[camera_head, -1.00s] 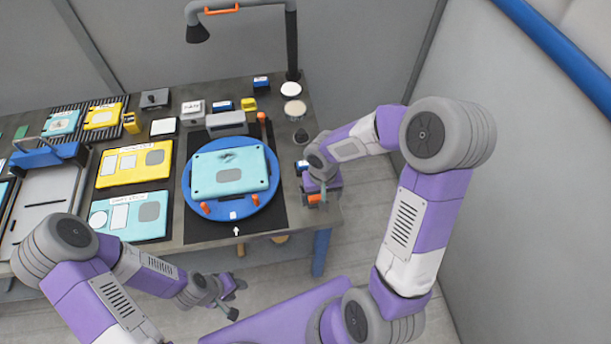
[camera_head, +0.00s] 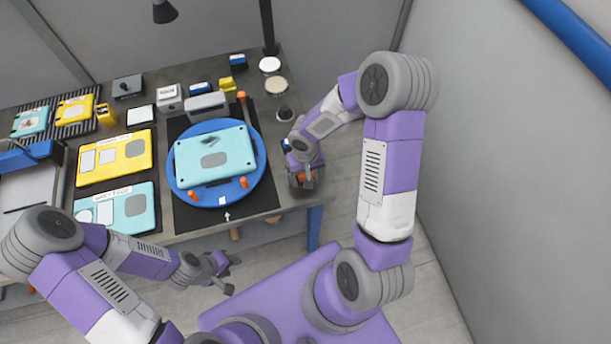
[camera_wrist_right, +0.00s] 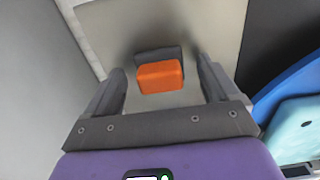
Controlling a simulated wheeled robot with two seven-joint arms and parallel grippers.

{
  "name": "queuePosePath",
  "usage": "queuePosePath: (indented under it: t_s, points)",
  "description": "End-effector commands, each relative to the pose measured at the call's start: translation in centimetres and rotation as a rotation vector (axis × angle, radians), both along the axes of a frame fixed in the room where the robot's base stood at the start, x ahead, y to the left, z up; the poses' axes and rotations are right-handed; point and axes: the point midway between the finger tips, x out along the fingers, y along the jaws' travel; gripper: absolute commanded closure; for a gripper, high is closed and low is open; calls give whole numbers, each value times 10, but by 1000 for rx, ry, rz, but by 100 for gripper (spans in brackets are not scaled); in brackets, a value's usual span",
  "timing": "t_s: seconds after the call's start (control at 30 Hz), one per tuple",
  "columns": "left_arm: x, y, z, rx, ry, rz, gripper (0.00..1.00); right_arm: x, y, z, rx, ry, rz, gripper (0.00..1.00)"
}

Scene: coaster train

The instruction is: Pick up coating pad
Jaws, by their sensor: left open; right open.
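The coating pad, an orange block on a dark grey base (camera_wrist_right: 161,76), lies on the table in the right wrist view. My right gripper (camera_wrist_right: 161,68) is open above it, one finger on each side, not visibly touching it. In the head view my right gripper (camera_head: 306,180) points down at the table's front right corner and hides most of the pad. My left gripper (camera_head: 228,274) is open and empty in front of the table's edge.
A light blue panel (camera_head: 235,167) lies on a blue round turntable (camera_head: 183,186) left of the right gripper. A dark cone-shaped thing (camera_head: 284,113) and two round dishes stand behind it. The table's right edge is close by.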

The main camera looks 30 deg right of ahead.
Motion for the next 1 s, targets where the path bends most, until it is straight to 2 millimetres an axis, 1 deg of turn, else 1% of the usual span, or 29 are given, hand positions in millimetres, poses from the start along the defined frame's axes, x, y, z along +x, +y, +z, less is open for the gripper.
queuePosePath:
  t_s: [0.07, 0.17, 0.5, 0.77, 0.87, 1.0]
  points:
    - [0, 0, 0, 0, 0, 0, 57, 0, 0, 0, 0, 0, 0, 12]
    - [0, 0, 0, 0, 0, 0, 57, 0, 0, 0, 0, 0, 0, 26]
    - [0, 0, 0, 0, 0, 0, 57, 0, 0, 1, 0, 0, 0, 77]
    - [0, 0, 1, 0, 0, 0, 57, 1, 0, 4, -1, -3, 0, 77]
    - [0, 0, 4, 0, 0, 0, 57, 1, 0, 16, -1, -4, -2, 77]
    - [0, 0, 10, 0, 0, 0, 57, 2, 0, 45, -2, -7, -2, 77]
